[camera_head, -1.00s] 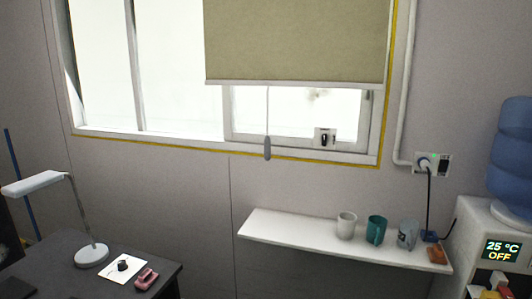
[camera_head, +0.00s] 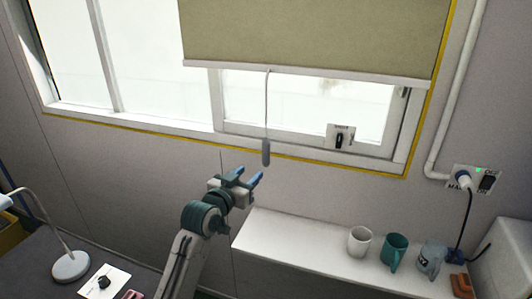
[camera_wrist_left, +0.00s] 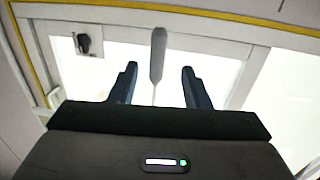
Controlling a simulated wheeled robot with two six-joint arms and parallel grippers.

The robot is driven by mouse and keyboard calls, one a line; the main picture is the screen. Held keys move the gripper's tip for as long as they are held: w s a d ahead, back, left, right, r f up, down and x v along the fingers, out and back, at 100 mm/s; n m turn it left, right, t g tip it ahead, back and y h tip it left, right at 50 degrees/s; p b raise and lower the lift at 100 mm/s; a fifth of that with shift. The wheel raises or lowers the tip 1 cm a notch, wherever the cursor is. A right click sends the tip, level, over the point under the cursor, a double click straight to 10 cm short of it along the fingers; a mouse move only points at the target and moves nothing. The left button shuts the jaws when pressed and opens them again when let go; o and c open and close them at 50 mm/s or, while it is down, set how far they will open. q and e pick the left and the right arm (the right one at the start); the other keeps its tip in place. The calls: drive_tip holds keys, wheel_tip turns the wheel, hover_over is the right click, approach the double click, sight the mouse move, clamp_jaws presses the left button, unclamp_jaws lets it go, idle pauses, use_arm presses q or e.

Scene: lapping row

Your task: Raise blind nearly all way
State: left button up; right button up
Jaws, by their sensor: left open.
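The beige roller blind (camera_head: 310,35) covers the upper right part of the window, with its white bottom bar above the sill. A thin cord hangs from the bar and ends in a grey pull handle (camera_head: 266,152). My left gripper (camera_head: 250,175) is open just below the pull handle in the head view. In the left wrist view the pull handle (camera_wrist_left: 157,55) shows between and beyond the open left fingers (camera_wrist_left: 158,82); nothing is held. My right gripper is not in view.
A white shelf (camera_head: 290,250) below the window holds a white mug (camera_head: 360,241), a teal mug (camera_head: 394,250) and a grey mug (camera_head: 432,259). A small switch plate (camera_head: 340,137) sits at the window's lower frame. A desk lamp (camera_head: 70,265) stands at left.

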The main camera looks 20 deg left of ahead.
sight(264, 153)
use_arm(q)
drive_tip(key=w+p, duration=0.1)
drive_tip(key=w, duration=0.2)
drive_tip(key=w+d+r+p, duration=0.1)
drive_tip(key=w, duration=0.2)
drive_tip(key=w+d+r+p, duration=0.1)
drive_tip(key=w, duration=0.3)
drive_tip(key=shift+r+p, duration=0.15)
drive_tip(key=shift+p, duration=0.2)
drive_tip(key=shift+w+d, duration=0.1)
drive_tip(key=shift+w, duration=0.25)
clamp_jaws()
